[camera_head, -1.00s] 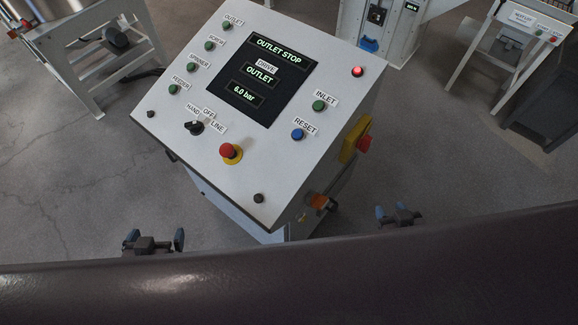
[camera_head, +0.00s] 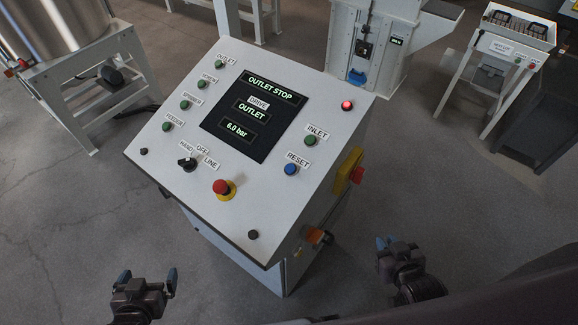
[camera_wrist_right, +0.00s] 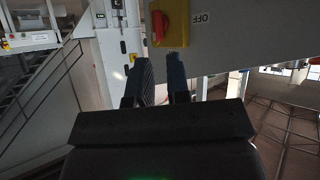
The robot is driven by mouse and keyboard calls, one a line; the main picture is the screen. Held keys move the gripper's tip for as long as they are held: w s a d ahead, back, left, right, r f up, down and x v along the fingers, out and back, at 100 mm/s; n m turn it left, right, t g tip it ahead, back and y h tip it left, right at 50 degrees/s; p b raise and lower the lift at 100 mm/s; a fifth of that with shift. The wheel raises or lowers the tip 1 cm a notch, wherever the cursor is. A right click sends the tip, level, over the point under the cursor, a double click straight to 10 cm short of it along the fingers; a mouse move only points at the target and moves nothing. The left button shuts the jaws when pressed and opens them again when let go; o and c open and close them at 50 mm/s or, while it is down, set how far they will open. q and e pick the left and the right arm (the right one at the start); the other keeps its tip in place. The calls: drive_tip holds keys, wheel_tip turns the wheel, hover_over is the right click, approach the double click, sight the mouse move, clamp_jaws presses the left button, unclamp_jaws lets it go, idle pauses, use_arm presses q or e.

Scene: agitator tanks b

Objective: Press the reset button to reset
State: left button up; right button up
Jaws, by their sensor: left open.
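The blue reset button (camera_head: 291,169) sits on the sloped top of the grey control console (camera_head: 230,215), just below the RESET label (camera_head: 298,160). Nothing covers it. My left gripper (camera_head: 148,277) is open and empty, low in front of the console at the left. My right gripper (camera_head: 385,243) is to the right of the console, lower in the picture than the button and apart from it. In the right wrist view its two fingers (camera_wrist_right: 160,70) stand a little apart with nothing between them, below the yellow-and-red switch.
A green inlet button (camera_head: 310,141) is above the reset button. A red emergency stop (camera_head: 222,187) on a yellow base is to its left. A yellow-and-red switch (camera_head: 348,170) juts from the console's right side. Open floor lies around the console.

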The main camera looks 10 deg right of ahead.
clamp_jaws()
idle(1.2)
